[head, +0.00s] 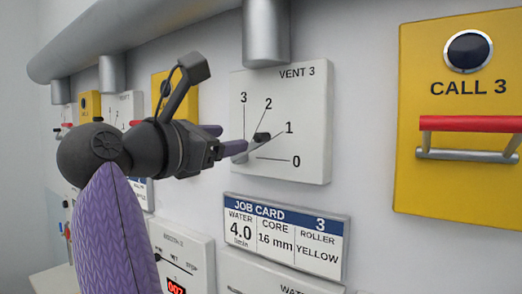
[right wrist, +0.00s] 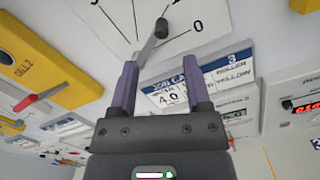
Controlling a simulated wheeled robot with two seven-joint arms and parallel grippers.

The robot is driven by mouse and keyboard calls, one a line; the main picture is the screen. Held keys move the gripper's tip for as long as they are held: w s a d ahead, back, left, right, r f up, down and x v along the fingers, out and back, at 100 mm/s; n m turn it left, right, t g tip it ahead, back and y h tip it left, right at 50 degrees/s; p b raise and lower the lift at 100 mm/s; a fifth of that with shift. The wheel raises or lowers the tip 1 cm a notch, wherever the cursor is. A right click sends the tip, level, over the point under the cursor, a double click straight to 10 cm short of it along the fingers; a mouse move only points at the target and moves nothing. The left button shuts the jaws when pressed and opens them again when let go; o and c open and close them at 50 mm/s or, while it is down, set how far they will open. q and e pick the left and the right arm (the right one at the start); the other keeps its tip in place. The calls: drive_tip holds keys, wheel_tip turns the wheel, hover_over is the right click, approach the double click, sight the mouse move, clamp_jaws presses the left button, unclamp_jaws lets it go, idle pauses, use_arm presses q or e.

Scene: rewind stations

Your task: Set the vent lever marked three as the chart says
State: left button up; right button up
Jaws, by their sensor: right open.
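The vent lever (head: 261,138) is a short grey arm with a dark knob on the white VENT 3 panel (head: 310,100), which is marked 0 to 3. It leans up and right, roughly towards 1; I cannot tell the exact mark. It also shows in the right wrist view (right wrist: 151,43). My right gripper (head: 222,140) is open and empty, with its purple fingers just left of the lever in the head view. In the wrist view the lever lies beyond the fingertips, nearer the left finger. Contact is unclear. No chart is recognisable. My left gripper is out of view.
Job card 3 (head: 286,238), below the vent panel, reads water 4.0 l/min, core 16 mm, roller yellow. A yellow CALL 3 panel (head: 455,180) with a red-topped bar handle is at right. A grey pipe (head: 265,35) comes down above the vent panel.

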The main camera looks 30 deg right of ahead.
sight(257, 135)
drive_tip(key=shift+y, duration=0.3)
drive_tip(key=p+x, duration=0.3)
drive_tip(key=x, duration=0.6)
drive_tip(key=shift+r, duration=0.1)
drive_tip(key=shift+w+d, duration=0.1)
drive_tip(key=shift+d, duration=0.3)
clamp_jaws()
idle(0.4)
